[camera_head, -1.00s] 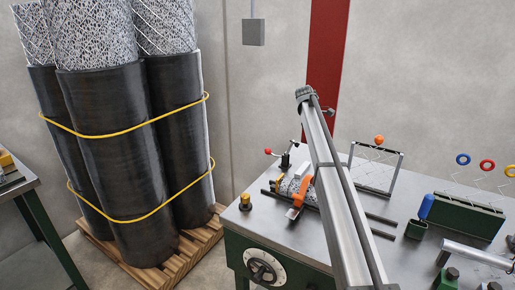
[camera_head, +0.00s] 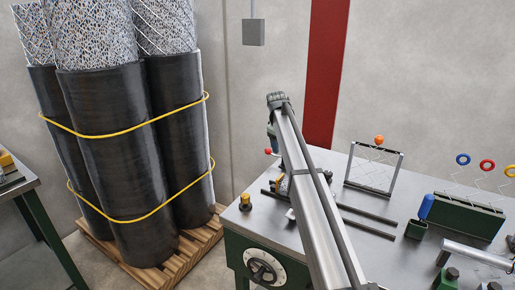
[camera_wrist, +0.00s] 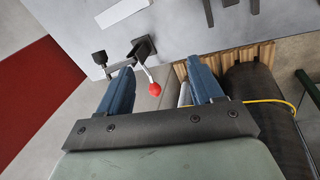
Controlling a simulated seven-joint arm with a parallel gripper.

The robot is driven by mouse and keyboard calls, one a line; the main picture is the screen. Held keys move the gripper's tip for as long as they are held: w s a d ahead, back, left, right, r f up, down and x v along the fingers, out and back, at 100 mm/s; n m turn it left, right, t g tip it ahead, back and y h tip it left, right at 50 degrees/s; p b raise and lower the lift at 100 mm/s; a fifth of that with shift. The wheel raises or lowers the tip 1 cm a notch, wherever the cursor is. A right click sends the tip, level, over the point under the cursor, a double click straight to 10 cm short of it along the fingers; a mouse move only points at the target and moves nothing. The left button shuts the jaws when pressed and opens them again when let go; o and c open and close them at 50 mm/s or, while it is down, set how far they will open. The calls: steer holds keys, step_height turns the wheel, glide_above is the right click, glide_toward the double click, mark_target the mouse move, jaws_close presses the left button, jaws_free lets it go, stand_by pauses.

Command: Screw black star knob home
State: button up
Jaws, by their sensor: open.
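My gripper (camera_wrist: 160,75) is open in the wrist view, with two blue fingers apart and nothing visibly held. A toggle clamp lever with a red ball (camera_wrist: 155,89) shows between and beyond the fingers; contact cannot be told. A small black knob-like end (camera_wrist: 100,57) sits on the same clamp's bar, left of the fingers. In the head view my gripper (camera_head: 272,138) is partly hidden behind my arm, near the red ball (camera_head: 268,152). A black lobed knob or handwheel (camera_head: 262,268) is on a pale dial on the bench front. I cannot tell which is the star knob.
Strapped black-wrapped rolls (camera_head: 115,150) stand on a pallet at left.

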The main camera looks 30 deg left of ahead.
steer(key=s+a+f+m+t+y, duration=0.1)
steer(key=s+a+m+t+y, duration=0.1)
steer(key=s+a, duration=0.3)
steer(key=a+m, duration=0.1)
steer(key=a, duration=0.1)
steer(key=shift+s+a+f+m, duration=0.3)
steer(key=shift+s+a+m, duration=0.05)
steer(key=shift+a+m, duration=0.05)
steer(key=m+g, duration=0.2)
steer(key=m, duration=0.1)
glide_toward(328, 172)
steer(key=shift+y, duration=0.5)
steer(key=x, duration=0.5)
steer(key=d+x, duration=0.1)
steer(key=x, duration=0.2)
steer(key=shift+w+a+f, duration=0.15)
steer(key=shift+w+f, duration=0.1)
steer(key=shift+f, duration=0.1)
steer(key=shift+c, duration=0.2)
steer(key=c, duration=1)
